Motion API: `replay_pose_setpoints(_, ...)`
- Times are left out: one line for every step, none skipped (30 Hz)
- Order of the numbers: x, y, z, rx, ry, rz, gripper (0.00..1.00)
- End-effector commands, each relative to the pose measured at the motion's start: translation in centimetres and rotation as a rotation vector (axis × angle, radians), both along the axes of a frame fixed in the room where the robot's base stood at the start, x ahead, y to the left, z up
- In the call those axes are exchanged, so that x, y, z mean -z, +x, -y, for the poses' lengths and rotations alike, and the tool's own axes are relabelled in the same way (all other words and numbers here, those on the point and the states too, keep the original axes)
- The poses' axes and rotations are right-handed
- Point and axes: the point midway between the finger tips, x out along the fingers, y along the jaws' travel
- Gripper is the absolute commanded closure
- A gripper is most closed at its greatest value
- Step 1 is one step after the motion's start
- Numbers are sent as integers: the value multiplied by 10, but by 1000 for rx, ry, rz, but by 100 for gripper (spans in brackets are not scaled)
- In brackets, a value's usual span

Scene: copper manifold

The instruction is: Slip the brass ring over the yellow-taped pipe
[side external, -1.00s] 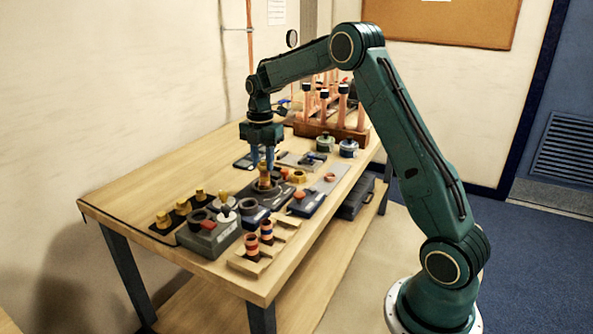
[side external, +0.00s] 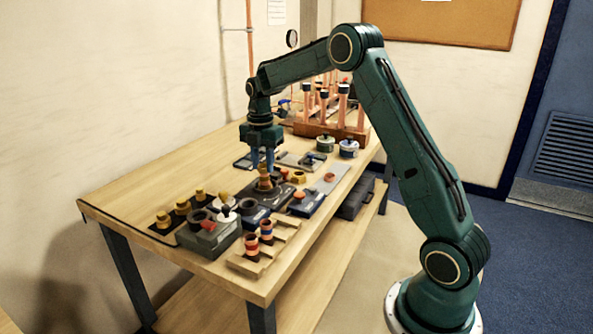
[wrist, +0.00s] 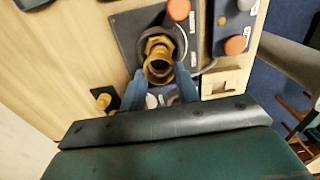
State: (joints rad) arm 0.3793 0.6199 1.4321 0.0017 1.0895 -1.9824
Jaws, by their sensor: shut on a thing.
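My gripper (wrist: 161,89) points down over the bench, its two blue fingers closed around a brass-coloured ring (wrist: 157,70). The ring sits directly above or against a brass, nut-like fitting (wrist: 158,43) in a dark round socket on a grey plate. Whether the ring is around the fitting or only over it, I cannot tell. In the side view, my gripper (side external: 269,166) is low over this plate, with the brass and orange part between and below its fingertips. I cannot make out yellow tape on any pipe for certain.
Several upright copper pipes with dark caps stand in a wooden block (side external: 330,132) at the back. Short banded pieces stand in a wooden rack (side external: 246,266) at the front. Brass pieces (side external: 182,206) stand on a dark strip at the left.

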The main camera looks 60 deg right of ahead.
Motion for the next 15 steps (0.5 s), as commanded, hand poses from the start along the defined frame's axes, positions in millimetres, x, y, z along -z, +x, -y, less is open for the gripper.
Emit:
replay_pose_setpoints(1,0,0,0,0,-1,90)
replay_pose_setpoints(1,0,0,0,0,-1,90)
replay_pose_setpoints(1,0,0,0,0,-1,90)
replay_pose_setpoints(2,0,0,0,0,-1,90)
replay_pose_setpoints(2,0,0,0,0,-1,90)
replay_pose_setpoints(3,0,0,0,0,-1,90)
replay_pose_setpoints(3,0,0,0,0,-1,90)
replay_pose_setpoints(3,0,0,0,0,-1,90)
replay_pose_setpoints(4,0,0,0,0,-1,90)
replay_pose_setpoints(4,0,0,0,0,-1,90)
replay_pose_setpoints(4,0,0,0,0,-1,90)
replay_pose_setpoints(5,0,0,0,0,-1,90)
replay_pose_setpoints(5,0,0,0,0,-1,90)
replay_pose_setpoints(5,0,0,0,0,-1,90)
replay_pose_setpoints(6,0,0,0,0,0,90)
